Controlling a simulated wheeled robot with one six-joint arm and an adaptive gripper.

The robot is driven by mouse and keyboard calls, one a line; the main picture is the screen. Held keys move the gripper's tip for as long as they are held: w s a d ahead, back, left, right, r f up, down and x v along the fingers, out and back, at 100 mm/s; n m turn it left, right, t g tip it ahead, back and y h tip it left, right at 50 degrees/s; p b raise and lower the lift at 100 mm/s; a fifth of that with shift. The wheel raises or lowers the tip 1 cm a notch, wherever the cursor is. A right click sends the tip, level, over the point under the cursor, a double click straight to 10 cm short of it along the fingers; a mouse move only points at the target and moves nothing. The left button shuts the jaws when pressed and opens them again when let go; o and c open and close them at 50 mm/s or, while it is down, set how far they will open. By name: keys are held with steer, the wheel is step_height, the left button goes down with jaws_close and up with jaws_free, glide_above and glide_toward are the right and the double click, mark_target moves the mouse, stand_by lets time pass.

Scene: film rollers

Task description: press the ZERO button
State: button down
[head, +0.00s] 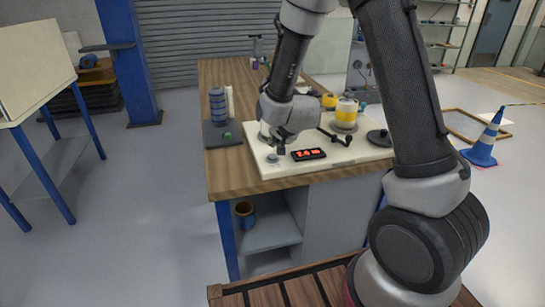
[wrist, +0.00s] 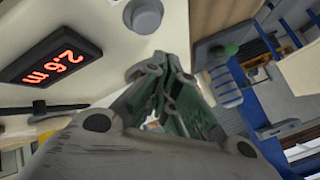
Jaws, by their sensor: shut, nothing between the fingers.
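A cream panel (head: 335,165) on the workbench carries a black display with red digits (head: 308,154). In the wrist view the display (wrist: 50,55) reads 2.6 m. A round grey button (head: 272,158) sits left of the display; a round grey button (wrist: 143,15) also shows in the wrist view. No ZERO label is readable. My gripper (head: 281,150) points down just above the panel, close to the button. In the wrist view my gripper (wrist: 158,72) is shut and empty. A grey round part (wrist: 137,71) is partly hidden behind its fingertips; whether they touch it is unclear.
A dark stand with blue rings (head: 218,105) and a green knob (head: 227,135) stands left of the panel. A yellow-and-white roll (head: 346,112), a dark arm and a black disc (head: 380,138) stand on the panel. The wooden bench (head: 228,180) has bare room at its front left.

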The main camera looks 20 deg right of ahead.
mark_target(275, 155)
steer(key=shift+f, duration=1.05)
stand_by(0.7)
steer(key=shift+f, duration=0.4)
steer(key=shift+f, duration=0.45)
stand_by(0.6)
steer(key=shift+r, duration=0.9)
steer(key=shift+r, duration=0.1)
steer(key=shift+r, duration=2.4)
